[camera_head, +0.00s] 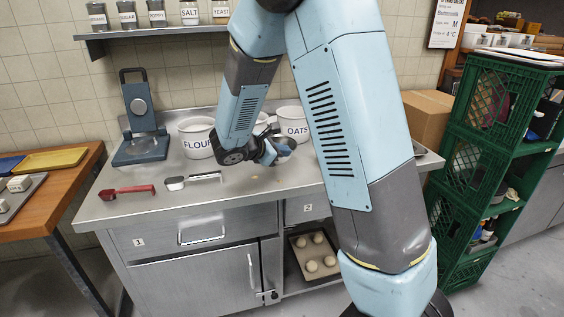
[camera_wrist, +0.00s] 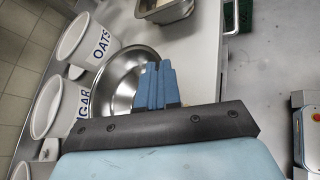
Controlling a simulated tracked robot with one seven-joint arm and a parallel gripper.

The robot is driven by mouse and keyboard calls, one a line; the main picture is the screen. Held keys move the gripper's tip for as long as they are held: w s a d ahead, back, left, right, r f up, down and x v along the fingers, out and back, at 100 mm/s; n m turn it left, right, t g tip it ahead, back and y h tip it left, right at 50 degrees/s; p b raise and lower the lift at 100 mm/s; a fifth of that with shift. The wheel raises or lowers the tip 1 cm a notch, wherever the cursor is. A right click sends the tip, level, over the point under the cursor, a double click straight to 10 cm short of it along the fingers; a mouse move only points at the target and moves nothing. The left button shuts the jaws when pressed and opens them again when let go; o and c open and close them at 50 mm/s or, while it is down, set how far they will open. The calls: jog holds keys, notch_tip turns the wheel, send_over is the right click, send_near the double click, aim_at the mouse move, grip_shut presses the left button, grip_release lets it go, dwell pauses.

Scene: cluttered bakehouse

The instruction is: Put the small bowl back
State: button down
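A round steel bowl (camera_wrist: 118,84) lies just beyond and left of my fingers in the wrist view. My gripper (camera_wrist: 158,72) overlaps the bowl's right side there. The blue fingers look close together, but I cannot tell whether they grip the rim. In the head view my gripper (camera_head: 279,150) is low over the steel counter, in front of the OATS bin (camera_head: 292,126). The bowl is not clearly visible there, with my gripper and arm covering much of that area.
The FLOUR bin (camera_head: 196,142) stands left of my gripper. Green crates (camera_head: 490,130) stand at the right. A tin (camera_wrist: 165,10) lies beyond the bowl.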

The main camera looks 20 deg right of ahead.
jog(key=shift+w+f, duration=0.4)
jog(key=shift+f, duration=1.65)
jog(key=c, duration=1.3)
grip_release()
jog(key=shift+c, duration=0.2)
